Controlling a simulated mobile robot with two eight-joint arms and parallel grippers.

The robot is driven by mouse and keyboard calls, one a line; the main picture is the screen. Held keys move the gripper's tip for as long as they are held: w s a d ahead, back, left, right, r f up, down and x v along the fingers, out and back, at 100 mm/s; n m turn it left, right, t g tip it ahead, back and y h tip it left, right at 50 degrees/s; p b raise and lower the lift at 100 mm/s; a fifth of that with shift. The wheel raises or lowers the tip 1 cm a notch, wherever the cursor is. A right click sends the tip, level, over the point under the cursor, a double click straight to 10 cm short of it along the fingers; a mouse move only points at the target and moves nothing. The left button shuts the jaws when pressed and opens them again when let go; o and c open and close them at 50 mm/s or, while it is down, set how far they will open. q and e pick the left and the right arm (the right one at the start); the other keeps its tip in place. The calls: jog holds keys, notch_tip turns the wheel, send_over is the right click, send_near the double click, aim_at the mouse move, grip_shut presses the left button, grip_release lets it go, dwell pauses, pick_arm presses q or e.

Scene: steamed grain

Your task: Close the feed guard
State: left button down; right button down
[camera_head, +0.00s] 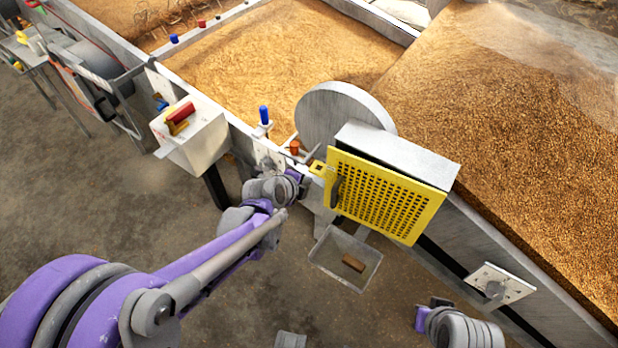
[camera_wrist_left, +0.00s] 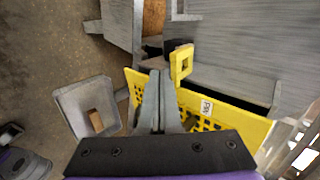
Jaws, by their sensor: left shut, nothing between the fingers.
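The feed guard is a yellow perforated panel (camera_head: 388,198) on the front of a grey metal housing (camera_head: 400,155). A dark gap shows between the panel's upper edge and the housing, so the guard stands partly away from it. In the left wrist view the panel (camera_wrist_left: 240,122) lies behind the fingers, with a yellow square-holed tab (camera_wrist_left: 181,62) just beyond them. My left gripper (camera_wrist_left: 160,92) is shut and empty at the guard's left end; contact is unclear. In the head view, its fingers are largely hidden beside the panel. My right gripper's fingers do not show.
A clear bin (camera_head: 345,258) with a brown block (camera_head: 353,262) sits below the guard. A white box (camera_head: 192,135) with a red handle is on the left. Grain beds lie behind the metal wall. The floor in front is mostly free.

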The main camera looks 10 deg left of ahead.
aim_at(319, 166)
pick_arm(q)
jog(key=shift+w+d, duration=0.25)
jog(key=shift+w, duration=0.65)
jog(key=w, duration=0.3)
jog(key=shift+w+d+r, duration=0.1)
jog(key=shift+w+d, duration=0.25)
jog(key=shift+d, duration=0.05)
jog(key=shift+r, duration=0.1)
jog(key=shift+s, duration=0.15)
